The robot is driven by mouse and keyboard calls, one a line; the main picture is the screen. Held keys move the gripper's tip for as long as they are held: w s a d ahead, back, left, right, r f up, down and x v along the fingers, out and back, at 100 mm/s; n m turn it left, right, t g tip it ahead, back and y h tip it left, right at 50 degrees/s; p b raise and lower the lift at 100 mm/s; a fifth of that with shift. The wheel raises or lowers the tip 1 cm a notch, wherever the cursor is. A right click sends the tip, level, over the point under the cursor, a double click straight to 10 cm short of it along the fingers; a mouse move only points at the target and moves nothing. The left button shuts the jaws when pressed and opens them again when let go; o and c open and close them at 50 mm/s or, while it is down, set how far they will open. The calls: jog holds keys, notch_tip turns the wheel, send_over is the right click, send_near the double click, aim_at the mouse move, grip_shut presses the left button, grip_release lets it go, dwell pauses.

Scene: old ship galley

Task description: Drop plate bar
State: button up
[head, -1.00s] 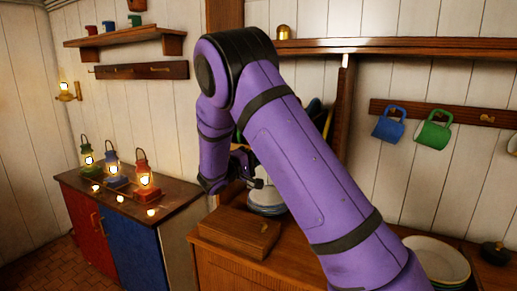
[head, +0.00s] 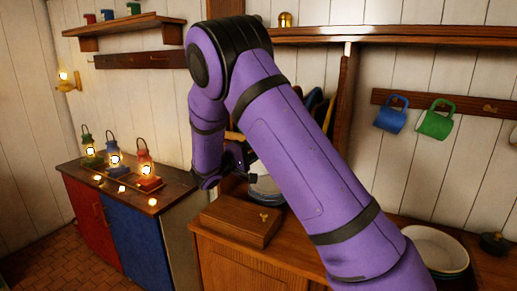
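My purple arm crosses the middle of the head view. My gripper (head: 240,158) is a small dark shape at the arm's end, partly hidden by my arm links; its fingers are too small and dark to read. It is just left of and above some pale plates (head: 264,187) on the counter, and I cannot tell whether it touches anything. The plates are partly covered by my arm. I cannot make out a plate bar; the area behind my arm is hidden.
A wooden box (head: 239,224) with a brass knob sits at the counter's front left. White plates (head: 437,246) and a dark lidded thing (head: 494,243) are at right. Blue (head: 391,118) and green (head: 436,122) mugs hang on the wall. Lit lanterns (head: 145,167) stand on the left cabinet.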

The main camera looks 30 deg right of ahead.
jog(key=v, duration=0.8)
jog(key=shift+a+f, duration=0.1)
jog(key=shift+a, duration=0.05)
jog(key=s+d+r+m+g+y, duration=0.1)
jog(key=s+d+r+g+y, duration=0.3)
jog(key=s, duration=0.5)
jog(key=s+d+r+m+g+y, duration=0.1)
jog(key=s+d+r+y, duration=0.4)
jog(key=s, duration=0.4)
jog(key=s+a+r+t+y, duration=0.1)
jog(key=s+a+t+y, duration=0.2)
jog(key=s, duration=0.7)
jog(key=s+a+r+t+y, duration=0.2)
jog(key=s+a+y, duration=0.3)
jog(key=s, duration=0.5)
jog(key=t+y, duration=0.1)
jog(key=y, duration=0.1)
jog(key=shift+r+n+t+y, duration=0.3)
jog(key=shift+r+n, duration=0.05)
jog(key=shift+n, duration=0.05)
